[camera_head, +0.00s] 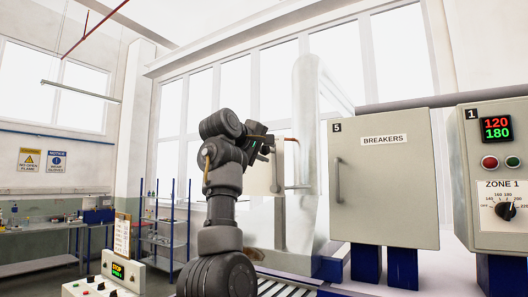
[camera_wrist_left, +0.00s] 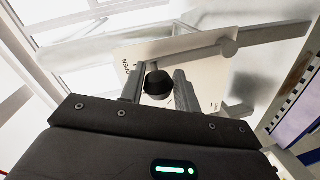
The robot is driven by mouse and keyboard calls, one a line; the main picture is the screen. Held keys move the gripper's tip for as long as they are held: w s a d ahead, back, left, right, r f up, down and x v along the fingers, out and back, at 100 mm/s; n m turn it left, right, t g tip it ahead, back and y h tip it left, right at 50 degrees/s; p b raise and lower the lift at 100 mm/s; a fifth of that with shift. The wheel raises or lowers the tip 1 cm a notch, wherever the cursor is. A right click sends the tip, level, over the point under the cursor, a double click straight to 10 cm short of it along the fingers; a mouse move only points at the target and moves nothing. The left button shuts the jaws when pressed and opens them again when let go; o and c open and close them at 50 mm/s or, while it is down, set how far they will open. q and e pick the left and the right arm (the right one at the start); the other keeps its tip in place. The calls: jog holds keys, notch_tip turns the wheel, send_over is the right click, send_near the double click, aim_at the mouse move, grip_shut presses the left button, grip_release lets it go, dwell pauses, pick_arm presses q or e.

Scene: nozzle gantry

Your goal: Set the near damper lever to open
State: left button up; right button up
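A pale indicator plate (camera_head: 262,172) stands on the duct in front of the windows. In the left wrist view the plate (camera_wrist_left: 206,84) carries the word OPEN at its left side, and a grey metal bar (camera_wrist_left: 185,53) crosses its upper part. A black round knob (camera_wrist_left: 158,82) shows between the two fingertips of my left gripper (camera_wrist_left: 160,90). The fingers are apart, one on each side of the knob; I cannot tell whether they touch it. In the head view my left gripper (camera_head: 264,147) is at the plate, and my wrist hides part of the lever. My right gripper is not in view.
A grey breaker cabinet (camera_head: 384,205) stands right of the duct (camera_head: 305,130), and a ZONE 1 control box (camera_head: 497,160) is at the far right. A roller conveyor (camera_head: 275,287) runs below. A small control panel (camera_head: 120,272) is at the lower left.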

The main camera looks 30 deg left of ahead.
pick_arm(q)
jog(key=o, duration=0.3)
jog(key=shift+d, duration=0.15)
jog(key=shift+s, duration=0.15)
jog(key=shift+s+b, duration=0.35)
jog(key=shift+b, duration=0.05)
jog(key=s+r+b, duration=0.1)
jog(key=s+b, duration=0.3)
jog(key=s, duration=0.5)
jog(key=shift+s+a+r+b, duration=0.3)
jog(key=shift+s+a+r, duration=0.05)
jog(key=shift+s+r, duration=0.05)
jog(key=shift+f, duration=0.1)
